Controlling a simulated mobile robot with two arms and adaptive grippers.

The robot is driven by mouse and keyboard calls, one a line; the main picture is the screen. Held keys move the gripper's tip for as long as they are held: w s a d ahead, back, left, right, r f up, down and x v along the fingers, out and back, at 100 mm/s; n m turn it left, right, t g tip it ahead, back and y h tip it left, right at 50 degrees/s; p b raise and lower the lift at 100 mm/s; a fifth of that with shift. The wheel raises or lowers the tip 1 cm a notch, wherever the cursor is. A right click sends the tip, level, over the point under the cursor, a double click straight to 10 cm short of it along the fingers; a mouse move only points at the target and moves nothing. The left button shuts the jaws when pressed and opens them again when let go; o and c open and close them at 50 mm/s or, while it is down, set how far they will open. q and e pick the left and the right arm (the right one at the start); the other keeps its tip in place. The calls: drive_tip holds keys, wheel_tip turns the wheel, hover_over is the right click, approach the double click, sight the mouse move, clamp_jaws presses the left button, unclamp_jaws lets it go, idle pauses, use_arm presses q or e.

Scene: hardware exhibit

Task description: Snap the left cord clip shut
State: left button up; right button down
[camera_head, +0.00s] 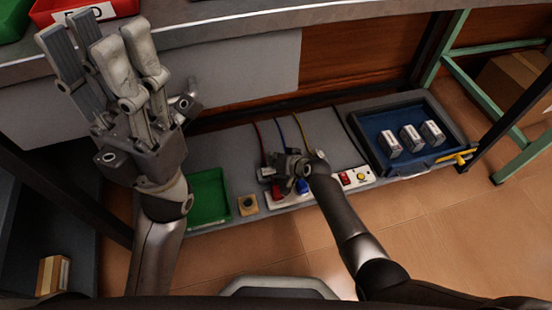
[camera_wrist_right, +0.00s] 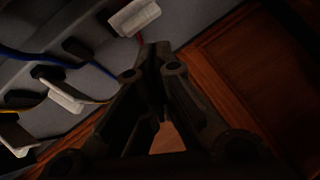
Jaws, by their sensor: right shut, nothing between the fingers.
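The left cord clip (camera_wrist_right: 135,17) is a white piece at the top of the right wrist view, by the red cord (camera_wrist_right: 138,38). My right gripper (camera_wrist_right: 153,58) is shut and empty, its tips just below that clip; I cannot tell whether they touch it. How far the clip is closed is unclear. My left gripper (camera_head: 105,45) is open and empty, fingers up, at the upper left by the worktop.
Two more white clips (camera_wrist_right: 66,96) (camera_wrist_right: 15,136) sit along the grey panel with blue and yellow cords. A green tray (camera_head: 208,197) lies left of the strip. A blue tray (camera_head: 378,118) with white boxed parts (camera_head: 411,138) is at right. A worktop edge (camera_head: 250,28) overhangs the back.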

drive_tip(key=shift+r, duration=0.15)
drive_tip(key=shift+s+d+r, duration=0.25)
drive_tip(key=v, duration=1.1)
drive_tip(key=shift+s, duration=0.1)
idle(0.6)
